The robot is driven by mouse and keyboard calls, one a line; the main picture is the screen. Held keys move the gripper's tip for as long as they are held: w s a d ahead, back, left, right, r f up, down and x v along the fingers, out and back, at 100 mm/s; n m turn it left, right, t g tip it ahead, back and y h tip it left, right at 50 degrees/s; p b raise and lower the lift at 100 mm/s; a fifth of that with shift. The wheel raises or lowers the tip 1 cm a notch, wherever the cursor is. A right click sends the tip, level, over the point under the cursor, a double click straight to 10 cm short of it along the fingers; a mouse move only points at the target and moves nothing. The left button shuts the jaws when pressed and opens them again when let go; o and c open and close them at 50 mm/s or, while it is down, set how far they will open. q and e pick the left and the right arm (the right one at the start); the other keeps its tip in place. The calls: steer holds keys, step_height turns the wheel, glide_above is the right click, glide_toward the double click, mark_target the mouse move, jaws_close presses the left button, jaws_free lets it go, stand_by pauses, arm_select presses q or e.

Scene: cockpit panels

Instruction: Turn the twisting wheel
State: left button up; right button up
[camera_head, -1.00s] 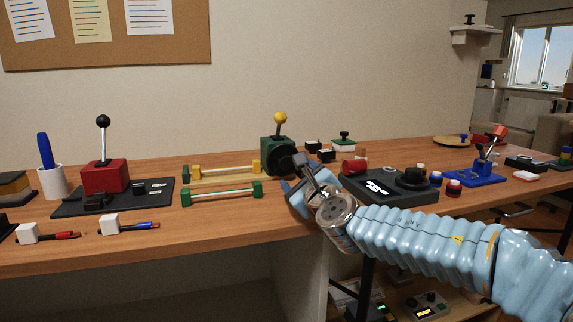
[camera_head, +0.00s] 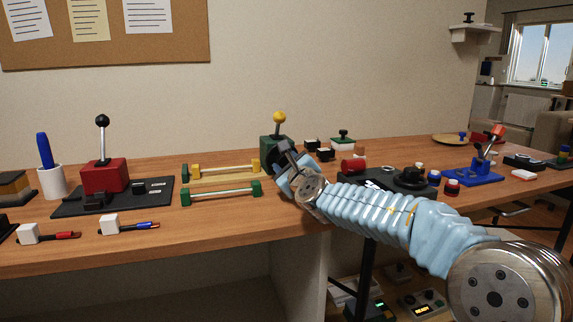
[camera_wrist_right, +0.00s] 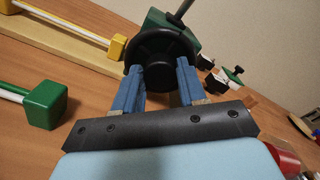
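The twisting wheel (camera_wrist_right: 162,45) is a black round wheel on the front of a green box (camera_head: 270,145), which has a lever with a yellow ball (camera_head: 279,117) on top. In the head view my right gripper (camera_head: 280,168) is in front of the wheel and hides most of it. In the right wrist view its two blue fingers (camera_wrist_right: 159,75) are spread apart, one on each side of the wheel's hub, with the tips at the wheel's face. Whether they touch it cannot be told. My left gripper is not in view.
A green-ended bar (camera_head: 222,191) and a yellow-ended bar (camera_head: 225,169) lie left of the wheel. A red box with a black lever (camera_head: 104,176) stands farther left. A black panel with a dial (camera_head: 411,179) and a red cylinder (camera_head: 353,165) are to the right.

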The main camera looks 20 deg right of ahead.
steer(key=c, duration=0.5)
steer(key=shift+c, duration=0.2)
steer(key=shift+f+m+b, duration=0.15)
steer(key=shift+m+b, duration=1.45)
steer(key=shift+m, duration=0.3)
steer(key=m+b, duration=0.3)
steer(key=m, duration=0.2)
steer(key=m+b, duration=0.2)
steer(key=m, duration=0.4)
steer(key=shift+d+m+b, duration=0.15)
steer(key=shift+m+b, duration=0.2)
steer(key=shift+m, duration=0.05)
steer(key=m+b, duration=0.2)
steer(key=m, duration=0.4)
